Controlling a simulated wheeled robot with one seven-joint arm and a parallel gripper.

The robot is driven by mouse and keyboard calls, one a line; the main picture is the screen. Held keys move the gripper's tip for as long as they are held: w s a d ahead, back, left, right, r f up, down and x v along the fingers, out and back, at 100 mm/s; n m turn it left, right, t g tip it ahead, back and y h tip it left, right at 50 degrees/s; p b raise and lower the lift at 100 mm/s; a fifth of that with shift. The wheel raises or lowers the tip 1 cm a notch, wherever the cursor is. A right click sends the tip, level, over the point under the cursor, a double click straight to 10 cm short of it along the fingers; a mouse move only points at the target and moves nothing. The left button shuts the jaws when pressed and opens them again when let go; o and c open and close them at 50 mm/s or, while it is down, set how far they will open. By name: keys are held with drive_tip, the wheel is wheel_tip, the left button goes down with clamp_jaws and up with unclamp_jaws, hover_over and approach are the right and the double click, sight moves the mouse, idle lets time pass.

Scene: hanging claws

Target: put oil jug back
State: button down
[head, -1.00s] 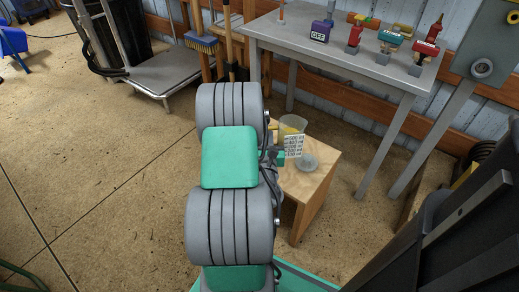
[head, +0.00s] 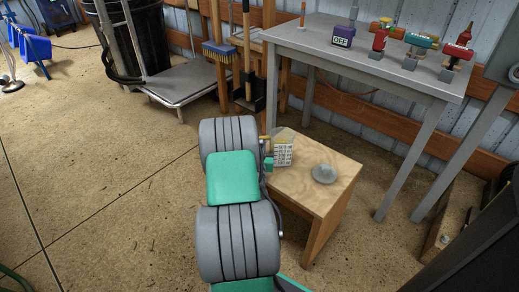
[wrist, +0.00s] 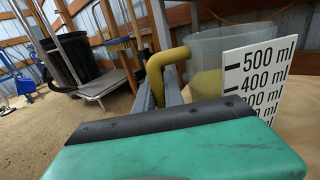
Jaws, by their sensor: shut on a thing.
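The oil jug (head: 284,148) is a clear jug with yellow oil, a yellow handle and a white ml scale. In the wrist view the jug (wrist: 218,45) is upright, with its scale facing me at the right. My gripper (wrist: 158,92) is shut on the yellow handle at the jug's left side. In the head view my own arm hides most of the gripper. The jug shows at the left end of a small wooden stand (head: 334,157). I cannot tell if its base touches the stand; the base is hidden.
A grey round disc (head: 325,174) lies on the stand. A grey metal table (head: 370,68) behind bears an OFF box (head: 343,36) and several small coloured devices. A broom (head: 219,50) and a flat cart (head: 185,83) stand behind left. Open floor lies left.

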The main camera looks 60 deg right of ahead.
drive_tip(key=shift+r, duration=0.2)
drive_tip(key=shift+f, duration=0.25)
drive_tip(key=c, duration=1.4)
unclamp_jaws()
drive_tip(key=shift+c, duration=0.2)
